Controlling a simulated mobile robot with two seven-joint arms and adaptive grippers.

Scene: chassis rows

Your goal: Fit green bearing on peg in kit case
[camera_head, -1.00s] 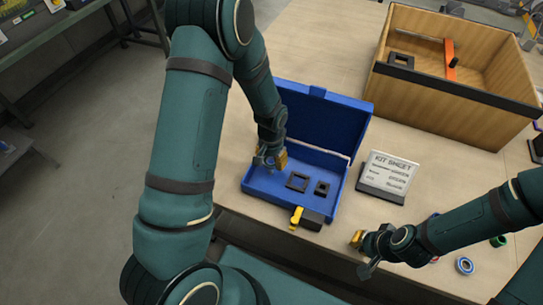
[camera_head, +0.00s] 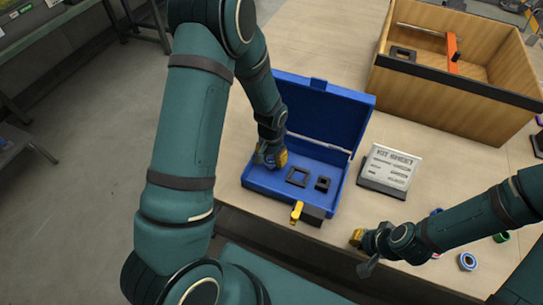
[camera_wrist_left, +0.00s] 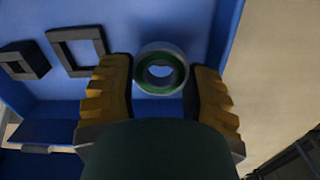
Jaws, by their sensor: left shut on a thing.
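The kit case (camera_head: 262,178) is an open blue box with its lid raised at the back. My left gripper (camera_head: 270,157) is inside the case at its left end, low over the floor. In the left wrist view the green bearing (camera_wrist_left: 161,48), a pale ring with a green inner band, sits between the gold fingers of that gripper (camera_wrist_left: 163,85), which is shut on it. The peg is not visible; the gripper and bearing cover that spot. My right gripper (camera_head: 360,254) hangs at the front right with its fingers apart and empty.
A square black frame (camera_head: 289,177) and a smaller black block (camera_head: 322,178) stand in the case, right of my left gripper. A kit sheet sign (camera_head: 390,168) stands right of the case. A wooden bin (camera_head: 440,95) is behind. Loose rings (camera_head: 467,262) lie by my right arm.

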